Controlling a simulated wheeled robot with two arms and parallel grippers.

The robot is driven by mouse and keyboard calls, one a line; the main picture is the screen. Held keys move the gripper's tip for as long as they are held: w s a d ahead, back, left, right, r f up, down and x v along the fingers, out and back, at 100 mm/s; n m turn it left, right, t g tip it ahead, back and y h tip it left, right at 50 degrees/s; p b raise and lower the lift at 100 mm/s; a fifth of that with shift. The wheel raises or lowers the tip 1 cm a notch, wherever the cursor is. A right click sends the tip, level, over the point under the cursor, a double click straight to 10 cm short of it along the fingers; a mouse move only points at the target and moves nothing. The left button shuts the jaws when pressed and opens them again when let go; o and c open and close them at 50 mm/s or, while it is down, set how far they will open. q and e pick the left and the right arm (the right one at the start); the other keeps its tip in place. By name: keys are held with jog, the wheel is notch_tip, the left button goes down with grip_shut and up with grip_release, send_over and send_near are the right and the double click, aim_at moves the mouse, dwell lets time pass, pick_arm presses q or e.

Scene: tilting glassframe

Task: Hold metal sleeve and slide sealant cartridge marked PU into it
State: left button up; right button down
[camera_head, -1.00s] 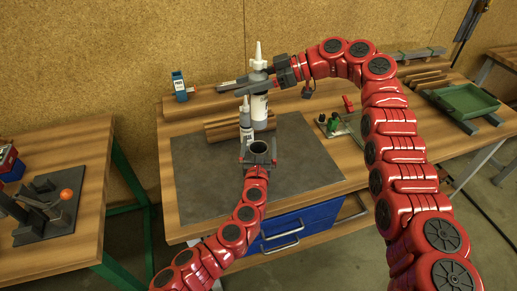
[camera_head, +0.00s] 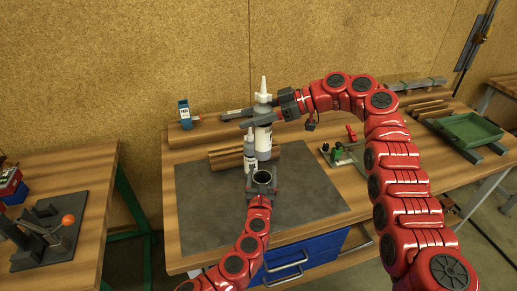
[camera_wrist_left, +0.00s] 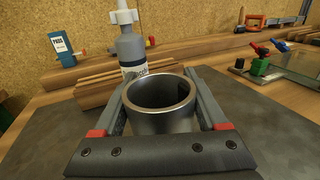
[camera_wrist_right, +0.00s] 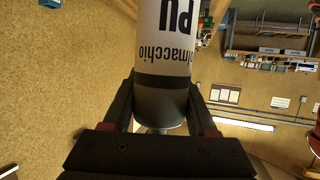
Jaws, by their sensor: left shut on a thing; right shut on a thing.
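The metal sleeve (camera_head: 262,178) is a short open grey ring, held upright with its mouth up; it shows large in the left wrist view (camera_wrist_left: 162,110). My left gripper (camera_head: 262,188) is shut on it, a finger on each side. The sealant cartridge (camera_head: 264,140) is white and grey with a white nozzle on top. My right gripper (camera_head: 273,110) is shut on its upper part and holds it upright, farther back than the sleeve and apart from it. The right wrist view shows the cartridge's label (camera_wrist_right: 178,30) with PU upside down. The sleeve's inside looks empty.
A smaller grey bottle (camera_head: 249,150) with a white nozzle stands just left of the cartridge, by a ribbed wooden block (camera_head: 227,160). A blue box (camera_head: 184,115) stands at the back left. A clamp with green parts (camera_head: 340,153) lies right of the dark mat (camera_head: 205,212). The mat's left is clear.

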notch_tip(320, 180, down, 7)
jog(key=shift+f+n+g, duration=0.2)
jog(key=shift+n+g, duration=0.1)
dwell(0.4)
jog(key=shift+s, duration=0.1)
dwell(0.4)
notch_tip(320, 180, down, 7)
jog(key=shift+d, duration=0.15)
dwell(6.0)
